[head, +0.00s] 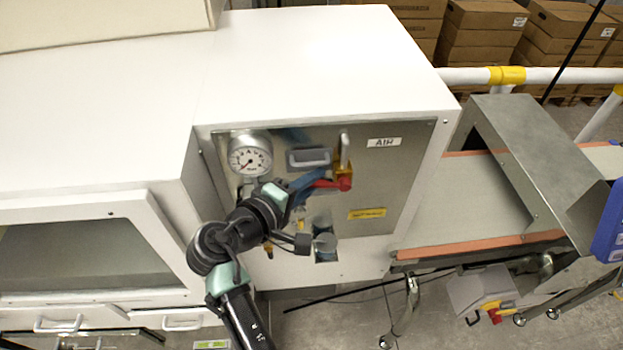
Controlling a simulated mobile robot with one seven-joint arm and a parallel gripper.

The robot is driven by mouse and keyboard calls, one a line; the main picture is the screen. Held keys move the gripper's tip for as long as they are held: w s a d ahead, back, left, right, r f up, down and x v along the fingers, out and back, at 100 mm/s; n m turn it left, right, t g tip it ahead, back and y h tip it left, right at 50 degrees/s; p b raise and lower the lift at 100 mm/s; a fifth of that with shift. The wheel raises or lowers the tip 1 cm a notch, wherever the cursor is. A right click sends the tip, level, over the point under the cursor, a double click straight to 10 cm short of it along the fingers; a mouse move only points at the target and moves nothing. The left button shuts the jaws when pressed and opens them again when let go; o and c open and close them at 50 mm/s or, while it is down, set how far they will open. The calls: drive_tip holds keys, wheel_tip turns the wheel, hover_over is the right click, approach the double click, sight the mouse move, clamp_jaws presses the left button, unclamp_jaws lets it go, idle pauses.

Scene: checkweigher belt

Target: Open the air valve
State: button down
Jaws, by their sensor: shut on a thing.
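A valve with a yellow body (343,168) and a red lever handle (341,183) is at the panel's upper middle, below a short upright pipe. The lever lies roughly level, pointing left from the valve body. My gripper (312,183) reaches in from the lower left and is shut on the red handle. My wrist and fingers hide the handle's left end and the exact contact.
A round pressure gauge (250,157) sits left of the valve, with a grey recessed handle (309,158) between them. A yellow label (367,214) is lower right. The conveyor belt (470,200) and its metal cover (535,165) stand to the right of the cabinet.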

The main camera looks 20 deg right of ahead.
drive_tip(key=c, duration=0.8)
unclamp_jaws()
drive_tip(key=shift+r, duration=0.1)
